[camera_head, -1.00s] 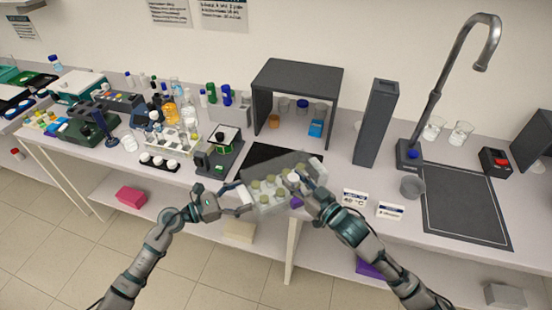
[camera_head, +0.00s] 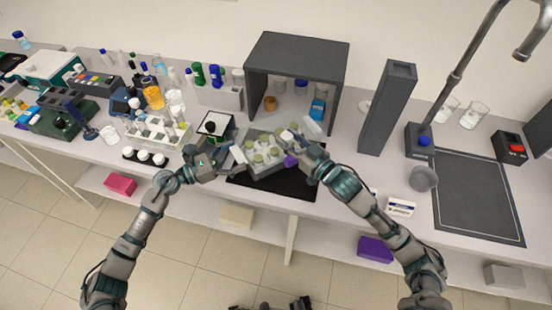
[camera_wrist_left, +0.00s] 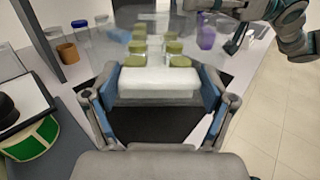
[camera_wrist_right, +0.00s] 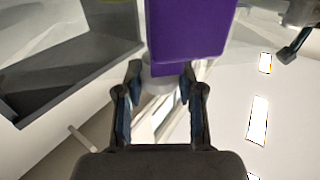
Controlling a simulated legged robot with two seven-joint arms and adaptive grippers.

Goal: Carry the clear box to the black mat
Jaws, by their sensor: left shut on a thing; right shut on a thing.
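The clear box (camera_head: 250,172) holds several jars with olive-green lids and hangs between my two grippers, over or just above the black mat (camera_head: 300,187); I cannot tell whether it touches the mat. My left gripper (camera_head: 236,161) is shut on the white handle block (camera_wrist_left: 158,83) at the box's left end. My right gripper (camera_head: 302,151) is shut at the box's right end, where its grip is mostly hidden in the head view. In the right wrist view a white round piece (camera_wrist_right: 160,82) lies between its fingers, below a purple block (camera_wrist_right: 190,28).
A dark open-front shelf (camera_head: 296,55) stands behind the box, holding small jars. A green-and-black device (camera_head: 214,124) and a tube rack (camera_head: 160,133) are to the left. A grey tower (camera_head: 388,108), a grey cup (camera_head: 423,179) and a bordered dark mat (camera_head: 475,200) are to the right.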

